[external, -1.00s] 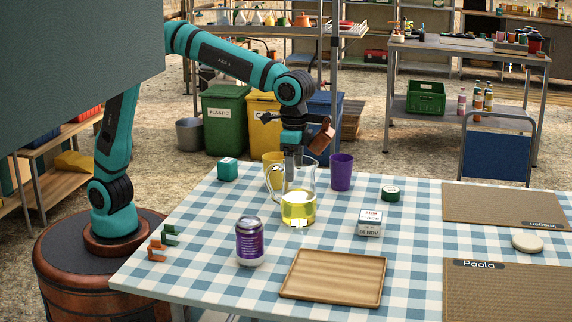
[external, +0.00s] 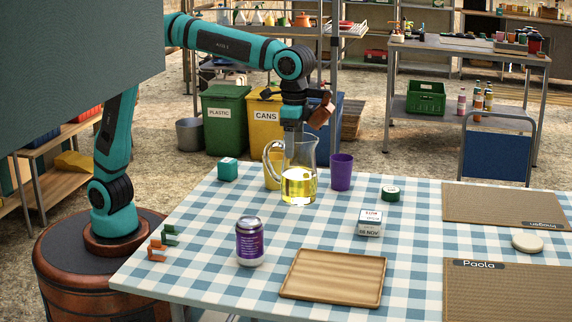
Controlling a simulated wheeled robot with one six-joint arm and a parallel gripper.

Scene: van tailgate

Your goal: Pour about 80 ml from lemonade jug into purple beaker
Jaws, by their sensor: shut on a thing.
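The clear glass lemonade jug (external: 300,185) holds yellow liquid low inside and is upright, with its handle to the left. My gripper (external: 293,135) comes down at the top of the jug and is shut on it; the exact grip is hard to see through the glass. The jug appears raised a little off the table. The purple beaker (external: 341,173) stands upright on the table just right of the jug, apart from it. Its inside is not clearly visible.
A teal box (external: 228,170), a dark green round tin (external: 390,193), a small white date block (external: 370,222), a purple can (external: 249,242) and a wooden tray (external: 332,276) also stand on the checked cloth.

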